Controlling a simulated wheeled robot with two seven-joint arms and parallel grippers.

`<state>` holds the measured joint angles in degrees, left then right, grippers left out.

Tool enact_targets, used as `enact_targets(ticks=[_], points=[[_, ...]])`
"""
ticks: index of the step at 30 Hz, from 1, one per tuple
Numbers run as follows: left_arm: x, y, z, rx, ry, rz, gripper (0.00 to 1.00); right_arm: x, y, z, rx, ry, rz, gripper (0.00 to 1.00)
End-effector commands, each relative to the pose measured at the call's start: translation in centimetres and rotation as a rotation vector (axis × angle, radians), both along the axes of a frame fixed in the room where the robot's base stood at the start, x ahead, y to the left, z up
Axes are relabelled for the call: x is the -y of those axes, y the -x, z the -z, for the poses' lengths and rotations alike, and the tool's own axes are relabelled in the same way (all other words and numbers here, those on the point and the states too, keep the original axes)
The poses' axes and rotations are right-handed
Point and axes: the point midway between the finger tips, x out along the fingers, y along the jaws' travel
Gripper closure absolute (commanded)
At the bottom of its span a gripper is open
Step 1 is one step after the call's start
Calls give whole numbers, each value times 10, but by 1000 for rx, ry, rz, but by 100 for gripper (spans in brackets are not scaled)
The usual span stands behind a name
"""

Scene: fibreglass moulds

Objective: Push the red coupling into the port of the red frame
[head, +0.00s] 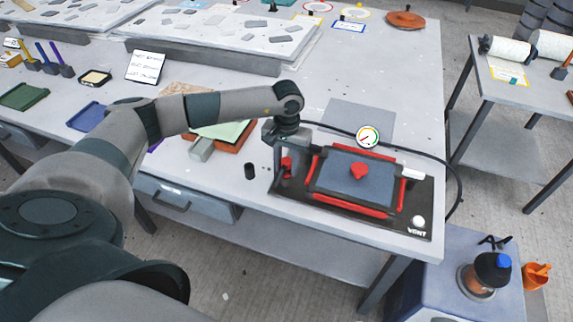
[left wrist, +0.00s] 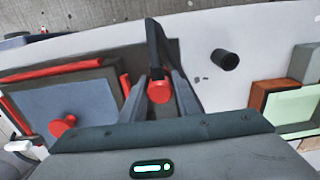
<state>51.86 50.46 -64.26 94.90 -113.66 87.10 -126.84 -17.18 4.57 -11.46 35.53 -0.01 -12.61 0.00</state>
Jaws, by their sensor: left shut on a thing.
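My left gripper (head: 286,168) is shut on the red coupling (head: 287,162), at the left end of the black board, left of the red frame. In the left wrist view the red coupling (left wrist: 158,92) sits between the two fingers (left wrist: 160,88), with a dark upright piece just beyond it. The red frame (head: 350,208) surrounds a blue-grey panel with a red knob-like fitting (head: 360,171) on it. The frame (left wrist: 62,68) and the fitting (left wrist: 62,125) also show in the left wrist view. I cannot tell which part is the port. The coupling is apart from the fitting. My right gripper is not in view.
A gauge (head: 368,137) stands behind the frame, and a black hose (head: 440,160) curves around the board's right side. A black cylinder (head: 250,171) stands left of the board. A wooden block with a green top (head: 232,132) lies behind it.

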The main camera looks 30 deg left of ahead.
Motion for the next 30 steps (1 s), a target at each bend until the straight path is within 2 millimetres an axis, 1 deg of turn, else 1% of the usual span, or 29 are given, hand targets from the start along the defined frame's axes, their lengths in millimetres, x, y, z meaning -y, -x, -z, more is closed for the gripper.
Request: enact_targets(ticks=[8, 21, 30], points=[[0, 0, 0, 0, 0, 0, 100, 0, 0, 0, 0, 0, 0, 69], [0, -1, 0, 1, 0, 0, 100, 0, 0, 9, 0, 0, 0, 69], [0, 0, 0, 1, 0, 0, 100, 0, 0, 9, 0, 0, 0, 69]])
